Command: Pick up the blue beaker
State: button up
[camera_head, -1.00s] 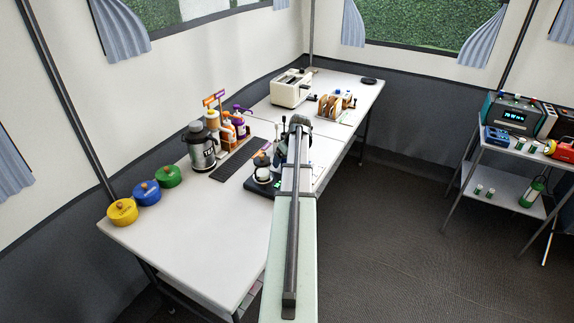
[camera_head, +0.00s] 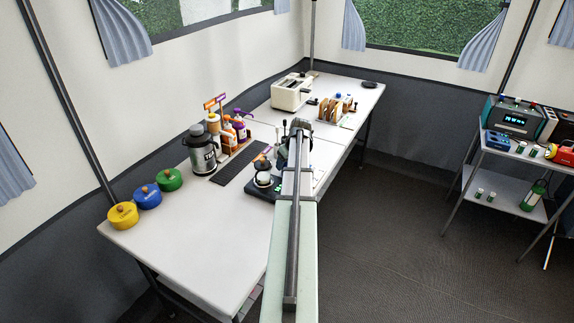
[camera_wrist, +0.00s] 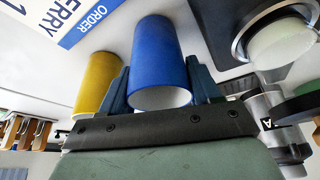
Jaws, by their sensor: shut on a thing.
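The blue beaker (camera_wrist: 160,60) is in the middle of the wrist view, its pale open rim facing the camera. My gripper (camera_wrist: 159,82) has one dark blue finger on each side of it and is shut on it. Whether the beaker touches the white surface behind it is hard to tell. In the head view my arm hides the beaker and the fingers; only my wrist end (camera_head: 300,126) shows over the table.
A yellow beaker (camera_wrist: 93,82) stands close beside the left finger. A dark machine with a white round part (camera_wrist: 282,44) is close on the right. A printed order sign (camera_wrist: 82,20) lies at upper left. The table's near-left part (camera_head: 190,255) is clear.

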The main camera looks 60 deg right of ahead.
jog(key=shift+r, duration=0.2)
notch_tip(320, 180, up, 9)
jog(key=shift+r, duration=0.15)
dwell(0.8)
